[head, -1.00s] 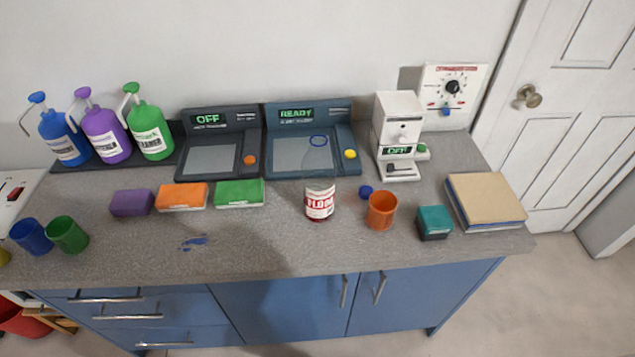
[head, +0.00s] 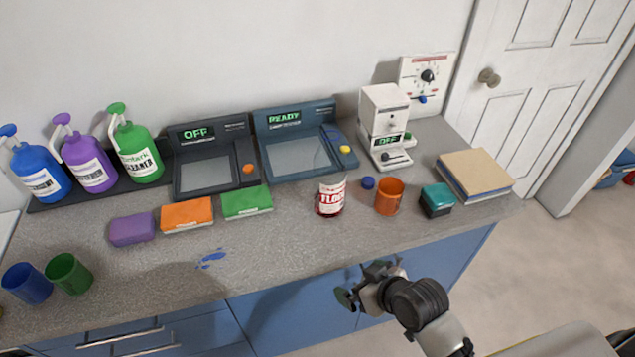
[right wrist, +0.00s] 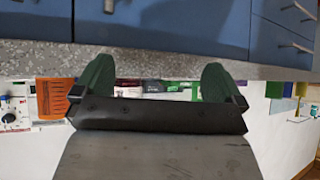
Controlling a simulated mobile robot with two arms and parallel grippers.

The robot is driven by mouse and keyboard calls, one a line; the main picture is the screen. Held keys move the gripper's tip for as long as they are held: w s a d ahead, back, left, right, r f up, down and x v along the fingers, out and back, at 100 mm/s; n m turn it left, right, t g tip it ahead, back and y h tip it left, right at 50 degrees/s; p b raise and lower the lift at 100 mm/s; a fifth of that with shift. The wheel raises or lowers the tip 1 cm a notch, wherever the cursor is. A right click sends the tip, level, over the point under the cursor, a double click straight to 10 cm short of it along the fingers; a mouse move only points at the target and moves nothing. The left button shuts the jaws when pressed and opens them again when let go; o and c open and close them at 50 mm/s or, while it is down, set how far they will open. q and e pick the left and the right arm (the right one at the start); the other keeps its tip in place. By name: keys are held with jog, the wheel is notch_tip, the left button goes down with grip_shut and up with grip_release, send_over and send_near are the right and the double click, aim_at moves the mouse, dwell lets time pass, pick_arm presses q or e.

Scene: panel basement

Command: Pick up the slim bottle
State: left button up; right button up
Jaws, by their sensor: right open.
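Three pump bottles, blue (head: 40,175), purple (head: 88,162) and green (head: 138,152), stand at the back left of the counter. A short container with a red and white label (head: 331,197) stands near the counter's middle. I cannot tell which of these is the slim bottle. My right gripper (head: 362,284) is in front of the counter's front edge, below the orange cup. It is open and holds nothing. Its two green fingers are apart in the right wrist view (right wrist: 156,80). My left gripper is out of view.
Sponges, orange (head: 187,214) among them, lie across the middle. An orange cup (head: 389,197), a teal box (head: 437,200) and a book (head: 475,176) stand to the right. Two consoles and a white machine (head: 384,125) line the back.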

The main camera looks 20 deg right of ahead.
jog(key=w+r+n+t+y, duration=0.1)
jog(key=w+r+t+y, duration=0.2)
jog(key=r, duration=0.4)
jog(key=t, duration=0.5)
send_near(341, 173)
jog(key=x, duration=0.3)
jog(key=shift+m, duration=0.3)
jog(key=p+x, duration=0.1)
jog(key=x, duration=0.4)
jog(key=shift+s, duration=0.1)
jog(key=shift+f+p+x, duration=0.15)
jog(key=shift+p+x, duration=0.15)
jog(key=shift+x, duration=1.25)
jog(key=shift+f+p+x, duration=0.2)
jog(key=shift+p+x, duration=0.05)
jog(key=shift+x, duration=1.25)
jog(key=shift+s, duration=0.1)
jog(key=shift+c, duration=0.5)
jog(key=c, duration=0.9)
jog(key=shift+r, duration=0.15)
